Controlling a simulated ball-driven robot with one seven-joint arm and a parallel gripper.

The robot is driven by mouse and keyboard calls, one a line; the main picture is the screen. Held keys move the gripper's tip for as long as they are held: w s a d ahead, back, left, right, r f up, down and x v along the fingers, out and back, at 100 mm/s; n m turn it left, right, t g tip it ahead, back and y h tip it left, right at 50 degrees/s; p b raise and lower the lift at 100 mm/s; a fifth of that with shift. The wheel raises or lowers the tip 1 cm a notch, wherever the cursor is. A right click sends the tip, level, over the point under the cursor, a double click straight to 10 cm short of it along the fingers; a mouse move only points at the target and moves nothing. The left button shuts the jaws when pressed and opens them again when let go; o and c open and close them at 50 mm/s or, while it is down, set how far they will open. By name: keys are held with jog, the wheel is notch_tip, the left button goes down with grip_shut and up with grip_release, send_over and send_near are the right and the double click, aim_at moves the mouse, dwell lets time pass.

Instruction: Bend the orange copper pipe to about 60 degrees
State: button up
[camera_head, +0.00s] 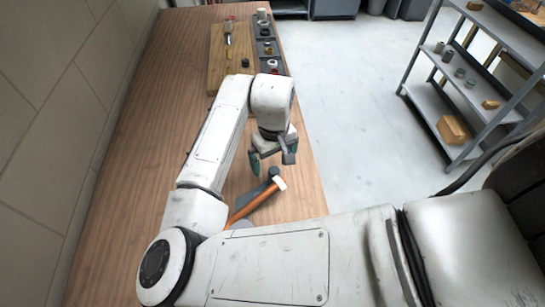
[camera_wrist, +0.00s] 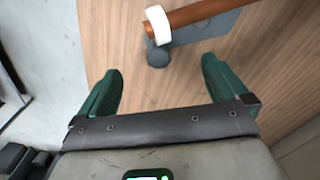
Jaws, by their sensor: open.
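The orange copper pipe (camera_head: 250,207) lies slantwise near the table's right edge, partly hidden by my arm. In the wrist view the pipe (camera_wrist: 195,14) enters from the top and looks straight in the part that shows. A white collar (camera_wrist: 158,25) sits around its near end; the collar also shows in the head view (camera_head: 279,183). A grey tool (camera_wrist: 215,30) with a rounded end (camera_wrist: 157,55) lies along the pipe; whether it grips the pipe is unclear. My gripper (camera_head: 271,164) is open and empty above the table near the collar. Its green fingers (camera_wrist: 162,72) are apart.
A wooden board (camera_head: 218,65) with small items lies farther up the wooden table (camera_head: 150,95), beside a dark tray (camera_head: 267,47) of fittings. A wall (camera_head: 55,100) borders the left. A grey shelf unit (camera_head: 475,95) stands across the clear floor at right.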

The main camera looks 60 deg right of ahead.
aim_at(275, 170)
jog(key=shift+f+b, duration=2.85)
jog(key=shift+f, duration=0.45)
jog(key=c, duration=1.1)
jog(key=shift+s, duration=0.15)
jog(key=shift+s+m, duration=0.5)
jog(key=shift+s, duration=0.15)
jog(key=shift+s+p, duration=0.15)
jog(key=shift+p, duration=0.25)
